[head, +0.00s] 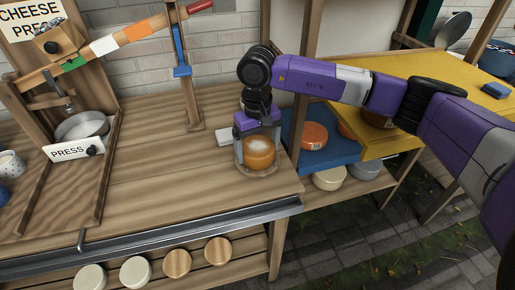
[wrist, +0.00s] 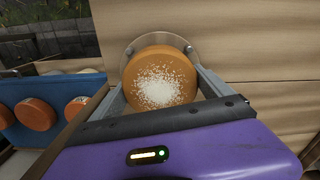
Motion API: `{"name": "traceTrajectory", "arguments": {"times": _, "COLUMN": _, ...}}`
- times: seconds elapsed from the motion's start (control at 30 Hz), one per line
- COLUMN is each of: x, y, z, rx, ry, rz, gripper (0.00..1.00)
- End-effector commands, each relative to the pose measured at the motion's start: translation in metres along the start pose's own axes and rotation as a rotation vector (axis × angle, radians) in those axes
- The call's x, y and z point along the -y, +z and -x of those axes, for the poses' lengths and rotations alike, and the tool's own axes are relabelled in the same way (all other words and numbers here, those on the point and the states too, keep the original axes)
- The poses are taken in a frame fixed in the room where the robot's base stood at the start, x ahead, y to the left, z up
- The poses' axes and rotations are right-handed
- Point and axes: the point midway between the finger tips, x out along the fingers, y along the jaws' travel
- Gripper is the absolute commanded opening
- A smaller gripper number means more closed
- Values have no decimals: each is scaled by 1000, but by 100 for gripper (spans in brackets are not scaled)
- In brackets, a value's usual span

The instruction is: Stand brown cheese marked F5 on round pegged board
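A brown-orange round cheese (wrist: 142,67) with white powder on its top sits between the fingers of my gripper (head: 258,151). It also shows in the head view (head: 259,159). The fingers touch or nearly touch its two sides, and it looks gripped. No F5 mark is readable on it. The round pegged board (wrist: 185,43) lies under the cheese, with small pegs at its rim; in the head view its edge (head: 243,170) shows at the counter's front right. The cheese is over the board, roughly centred. I cannot tell whether it rests on it.
A cheese press with a metal pan (head: 82,125) and a PRESS sign (head: 72,149) stands at the left. A wooden post (head: 186,80) rises behind. A blue tray (head: 318,158) with orange cheeses is at the right. The counter's middle (head: 165,150) is clear.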

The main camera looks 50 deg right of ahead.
Motion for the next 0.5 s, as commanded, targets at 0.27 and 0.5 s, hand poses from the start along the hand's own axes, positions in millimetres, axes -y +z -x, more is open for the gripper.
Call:
{"name": "traceTrajectory", "arguments": {"times": 0.27, "x": 0, "y": 0, "z": 0, "rx": 1, "ry": 0, "rz": 0, "gripper": 100}}
{"name": "traceTrajectory", "arguments": {"times": 0.5, "x": 0, "y": -1, "z": 21, "rx": -4, "ry": 1, "rz": 0, "gripper": 100}}
